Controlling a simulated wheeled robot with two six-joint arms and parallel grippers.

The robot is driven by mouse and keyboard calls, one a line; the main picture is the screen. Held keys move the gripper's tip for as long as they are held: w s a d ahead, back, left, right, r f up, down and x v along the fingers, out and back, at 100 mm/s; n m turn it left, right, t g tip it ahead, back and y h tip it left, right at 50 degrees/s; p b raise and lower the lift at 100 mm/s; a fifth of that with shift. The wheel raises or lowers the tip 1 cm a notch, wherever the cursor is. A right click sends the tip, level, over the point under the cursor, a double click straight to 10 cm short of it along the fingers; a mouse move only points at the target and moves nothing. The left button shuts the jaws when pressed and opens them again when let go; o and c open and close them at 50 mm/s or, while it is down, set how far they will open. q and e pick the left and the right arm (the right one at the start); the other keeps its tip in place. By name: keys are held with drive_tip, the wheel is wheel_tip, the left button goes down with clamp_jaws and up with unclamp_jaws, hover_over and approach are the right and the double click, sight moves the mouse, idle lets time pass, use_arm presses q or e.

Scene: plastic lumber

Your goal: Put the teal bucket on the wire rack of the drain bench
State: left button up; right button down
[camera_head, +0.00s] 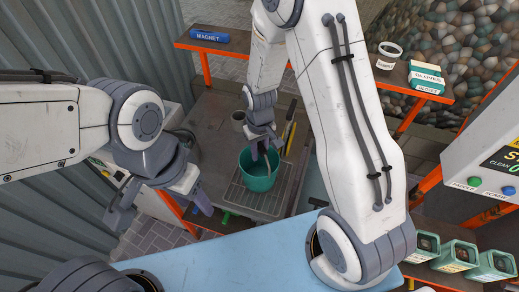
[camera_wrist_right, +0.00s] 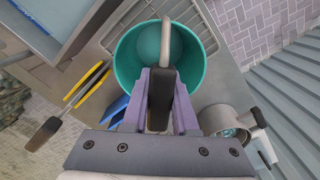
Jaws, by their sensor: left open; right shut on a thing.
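The teal bucket (camera_head: 257,181) is upright at the wire rack (camera_head: 273,200) of the drain bench (camera_head: 217,110). It covers part of the rack; I cannot tell whether its base touches the wires. My left gripper (camera_head: 160,208) is open and empty, to the left of the bench.
A blue surface (camera_head: 235,258) lies in front. A shelf behind holds a magnet (camera_head: 209,36) and a gloves box (camera_head: 426,77).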

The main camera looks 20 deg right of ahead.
drive_tip(key=shift+f, duration=0.3)
drive_tip(key=shift+f, duration=0.1)
drive_tip(key=c, duration=0.7)
unclamp_jaws()
